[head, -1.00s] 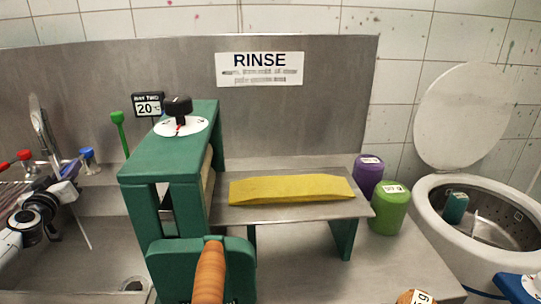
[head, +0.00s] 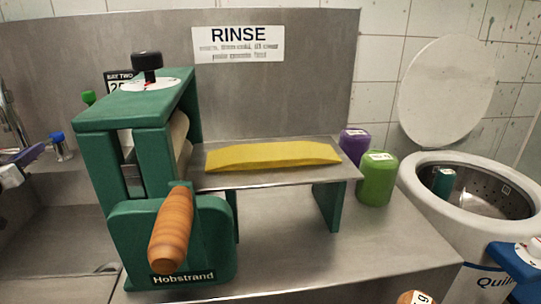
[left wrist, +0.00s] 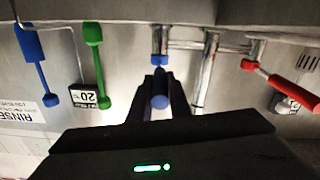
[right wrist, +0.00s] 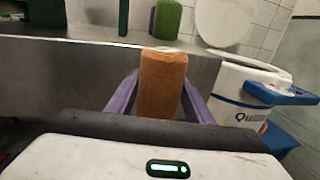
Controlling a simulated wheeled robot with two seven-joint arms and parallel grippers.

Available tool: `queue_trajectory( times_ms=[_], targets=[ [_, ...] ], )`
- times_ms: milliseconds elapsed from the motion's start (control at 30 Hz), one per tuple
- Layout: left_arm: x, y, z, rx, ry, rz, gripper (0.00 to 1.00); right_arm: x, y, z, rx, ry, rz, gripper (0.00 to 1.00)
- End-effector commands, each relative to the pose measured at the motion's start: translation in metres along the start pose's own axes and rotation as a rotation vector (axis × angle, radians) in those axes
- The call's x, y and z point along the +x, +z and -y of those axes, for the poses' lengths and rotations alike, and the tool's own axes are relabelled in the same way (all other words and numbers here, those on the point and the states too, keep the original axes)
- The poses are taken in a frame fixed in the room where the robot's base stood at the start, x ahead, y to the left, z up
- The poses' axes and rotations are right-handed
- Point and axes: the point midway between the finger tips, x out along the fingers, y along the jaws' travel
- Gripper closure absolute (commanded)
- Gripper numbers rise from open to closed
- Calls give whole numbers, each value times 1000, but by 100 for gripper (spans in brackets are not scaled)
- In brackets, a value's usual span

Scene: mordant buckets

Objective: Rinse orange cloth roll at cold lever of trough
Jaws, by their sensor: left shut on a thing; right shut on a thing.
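The orange cloth roll (right wrist: 162,85) stands between the purple fingers of my right gripper (right wrist: 158,100), which is shut on it. An orange top with a white label (head: 416,298), apparently the same roll, shows at the bottom edge of the head view. My left gripper (left wrist: 158,95) is shut on a blue lever (left wrist: 160,102) below a metal pipe fitting in the left wrist view. In the head view, only a part of the left gripper (head: 22,155) shows at the left edge. The trough's steel back wall (head: 280,95) carries a RINSE sign (head: 238,44). No water is clearly visible.
A green wringer (head: 135,115) with a wooden handle (head: 172,232) stands mid-left. A yellow cloth (head: 270,155) lies on its shelf. Purple (head: 353,146) and green (head: 377,180) jars and an open drum machine (head: 470,195) are right. Green (left wrist: 95,60) and red (left wrist: 285,85) levers flank the blue one.

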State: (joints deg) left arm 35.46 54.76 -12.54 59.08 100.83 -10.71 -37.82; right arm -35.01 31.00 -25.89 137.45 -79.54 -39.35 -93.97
Motion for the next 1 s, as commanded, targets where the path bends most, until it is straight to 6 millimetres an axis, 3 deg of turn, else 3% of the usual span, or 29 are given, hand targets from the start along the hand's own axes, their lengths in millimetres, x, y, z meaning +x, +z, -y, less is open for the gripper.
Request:
queue_trajectory(
  times_ms=[367, 400, 500, 833, 1000],
  targets=[
    [-1, -3, 2, -2, 0, -2, 100, 0, 0, 0, 0, 0, 1, 78],
    [-1, -3, 2, -2, -1, -2, 80, 0, 0, 0, 0, 0, 1, 78],
    [0, -3, 2, -2, 0, -2, 64, 0, 0, 0, 0, 0, 1, 78],
    [-2, -2, 1, -1, 0, 0, 64, 0, 1, 0, 0, 0, 1, 78],
    [-12, -2, 3, 2, -3, 2, 64, 0, 6, 0, 0, 0, 1, 78]
  ],
)
